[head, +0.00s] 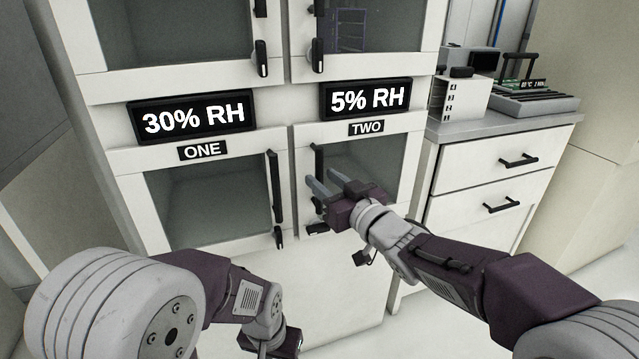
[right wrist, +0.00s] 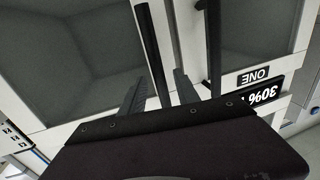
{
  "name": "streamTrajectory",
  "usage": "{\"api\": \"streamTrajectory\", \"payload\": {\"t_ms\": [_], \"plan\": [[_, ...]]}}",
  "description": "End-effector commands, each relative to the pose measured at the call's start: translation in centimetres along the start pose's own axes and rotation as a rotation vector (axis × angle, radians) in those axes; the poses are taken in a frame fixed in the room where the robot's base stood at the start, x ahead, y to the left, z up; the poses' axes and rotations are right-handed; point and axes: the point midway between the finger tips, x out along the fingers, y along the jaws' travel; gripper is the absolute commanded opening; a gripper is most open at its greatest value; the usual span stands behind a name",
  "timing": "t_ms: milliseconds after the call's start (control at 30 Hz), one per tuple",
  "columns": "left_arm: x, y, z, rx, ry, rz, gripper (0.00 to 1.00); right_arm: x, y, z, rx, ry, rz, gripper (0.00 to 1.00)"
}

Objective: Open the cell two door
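The cell two door (head: 372,172) is a white-framed glass door under the "TWO" label (head: 366,128); it looks shut. Its black vertical handle (head: 319,163) runs along the door's left side. My right gripper (head: 324,182) is open in front of the handle. In the right wrist view, the handle (right wrist: 152,45) appears between the two spread fingers (right wrist: 160,90); I cannot tell whether they touch it. The dark gripper body hides the handle's near part there. My left gripper (head: 272,342) is low at the bottom of the head view, away from the doors, its fingers not clearly seen.
The cell one door (head: 210,200) is just left, with its own black handle (head: 275,190) close by. Upper cells with black latches (head: 318,56) sit above. A drawer counter (head: 500,165) with equipment stands to the right. Floor in front of it is clear.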

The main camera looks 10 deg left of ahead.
Motion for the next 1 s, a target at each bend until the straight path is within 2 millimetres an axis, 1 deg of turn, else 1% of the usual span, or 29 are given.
{"api": "streamTrajectory", "payload": {"t_ms": [33, 100, 200, 467, 500, 567, 600, 1000], "plan": [[0.5, 0.0, 0.1, 0.0, 0.0, 0.0, 0.36, 0.8, 0.0, 0.2, 0.0, 0.001, -0.001, 0.38], [0.6, 0.0, 0.1, 0.0, 0.0, 0.0, 0.36, 1.6, 0.0, 0.2, 0.001, 0.0, 0.0, 0.38], [0.7, 0.0, 0.1, 0.0, 0.0, 0.0, 0.36, 2.3, 0.0, 0.1, 0.0, 0.0, 0.0, 0.38], [0.6, 0.0, 0.1, 0.0, 0.0, 0.0, 0.36, 2.4, 0.0, 0.0, 0.0, 0.0, 0.001, 0.38], [0.6, 0.0, 0.1, 0.0, 0.0, 0.0, 0.36, 2.4, 0.0, 0.0, 0.0, 0.0, 0.001, 0.27], [0.6, 0.0, 0.1, 0.0, 0.0, 0.0, 0.36, 2.4, 0.0, 0.0, 0.0, 0.0, 0.001, 0.1], [0.6, 0.0, 0.1, 0.0, 0.0, 0.0, 0.36, 2.4, 0.0, 0.0, 0.0, 0.0, 0.001, 0.0], [0.7, 0.0, 0.1, 0.0, 0.0, 0.0, 0.36, 2.4, 0.0, 0.0, 0.001, 0.0, 0.001, 0.0]]}}
